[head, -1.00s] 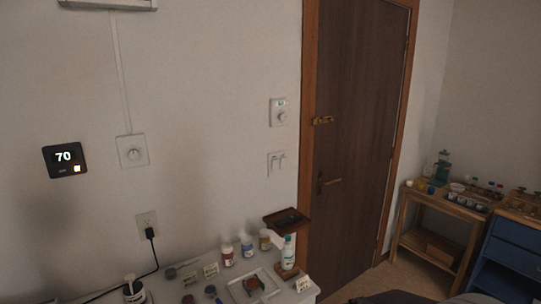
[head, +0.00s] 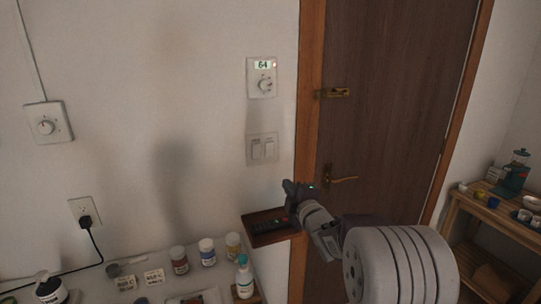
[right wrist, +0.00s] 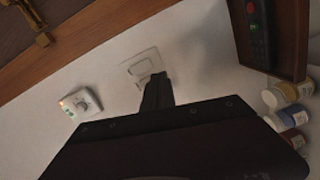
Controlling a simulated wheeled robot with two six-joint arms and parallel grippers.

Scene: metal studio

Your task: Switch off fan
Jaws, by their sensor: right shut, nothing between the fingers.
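A white plate with two rocker switches (head: 262,149) is on the wall left of the door; its small labels are too blurred to read. In the right wrist view the switch plate (right wrist: 140,66) is just beyond my fingertips, partly hidden by them. No fan shows. My right gripper (head: 291,189) is shut and empty, below and right of the switch plate, apart from it in the head view. Its fingers (right wrist: 157,82) point at the wall. My left gripper is out of view.
A dial with a lit "64" (head: 262,78) is above the switches. A brown tray (head: 254,238) with a remote (head: 268,227) is under my right gripper. Bottles (head: 207,252) stand on the counter below. A wooden door (head: 395,120) is at the right.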

